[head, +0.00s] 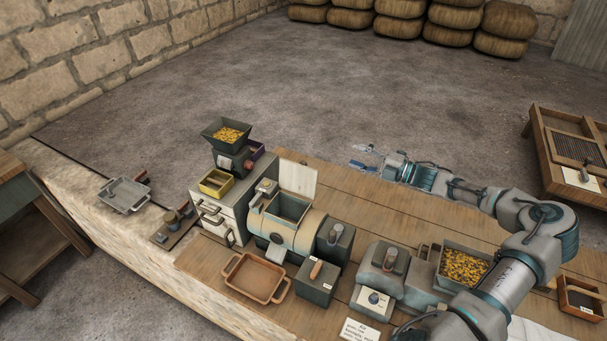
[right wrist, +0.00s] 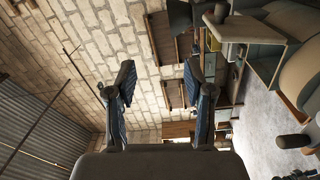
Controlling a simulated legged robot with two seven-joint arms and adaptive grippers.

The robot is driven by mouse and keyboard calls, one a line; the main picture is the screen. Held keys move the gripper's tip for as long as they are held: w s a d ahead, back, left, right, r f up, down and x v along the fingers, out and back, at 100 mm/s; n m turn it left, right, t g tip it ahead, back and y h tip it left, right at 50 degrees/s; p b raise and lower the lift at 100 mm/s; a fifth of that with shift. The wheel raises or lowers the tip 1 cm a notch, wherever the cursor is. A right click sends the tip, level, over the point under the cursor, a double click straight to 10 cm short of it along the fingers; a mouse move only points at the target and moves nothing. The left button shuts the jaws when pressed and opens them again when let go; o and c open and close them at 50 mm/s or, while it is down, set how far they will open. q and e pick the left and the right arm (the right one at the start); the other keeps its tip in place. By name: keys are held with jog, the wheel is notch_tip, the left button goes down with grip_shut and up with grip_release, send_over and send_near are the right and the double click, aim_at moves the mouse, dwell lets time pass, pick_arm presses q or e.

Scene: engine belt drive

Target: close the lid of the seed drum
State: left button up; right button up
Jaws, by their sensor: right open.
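The seed drum (head: 303,241) is a tan and grey cylinder lying on the bench, with a square, box-like opening on top. Its pale flat lid (head: 298,179) stands up, nearly upright, at the far side of the opening, so the drum is open. My right gripper (head: 362,157) is open and empty, to the right of the lid and apart from it. In the right wrist view its two fingers (right wrist: 158,85) are spread with nothing between them. A tan rounded body at that view's right edge may be the drum; I cannot be sure. My left gripper is not in view.
A hopper (head: 226,133) of yellow seeds stands on a cabinet left of the drum. An orange tray (head: 256,279) lies in front. Grey lever boxes (head: 318,283) and a seed bin (head: 464,266) stand to the right. The wooden bench behind the bin is clear.

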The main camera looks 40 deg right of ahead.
notch_tip(320, 180, down, 12)
jog(key=r+b, duration=0.1)
jog(key=b, duration=0.7)
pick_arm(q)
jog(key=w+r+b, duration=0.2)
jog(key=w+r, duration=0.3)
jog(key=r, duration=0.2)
pick_arm(e)
send_near(306, 167)
jog(key=w+d+f, duration=0.1)
jog(key=w+f, duration=0.1)
jog(key=w, duration=0.1)
jog(key=p+x, duration=0.1)
jog(key=x, duration=0.2)
jog(key=p+x, duration=0.1)
jog(key=x, duration=0.2)
jog(key=p+x, duration=0.1)
jog(key=x, duration=0.2)
jog(key=shift+w+f, duration=0.3)
jog(key=shift+f, duration=0.05)
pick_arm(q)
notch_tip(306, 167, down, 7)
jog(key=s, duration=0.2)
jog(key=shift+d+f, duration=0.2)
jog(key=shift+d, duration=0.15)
pick_arm(e)
jog(key=shift+d, duration=0.1)
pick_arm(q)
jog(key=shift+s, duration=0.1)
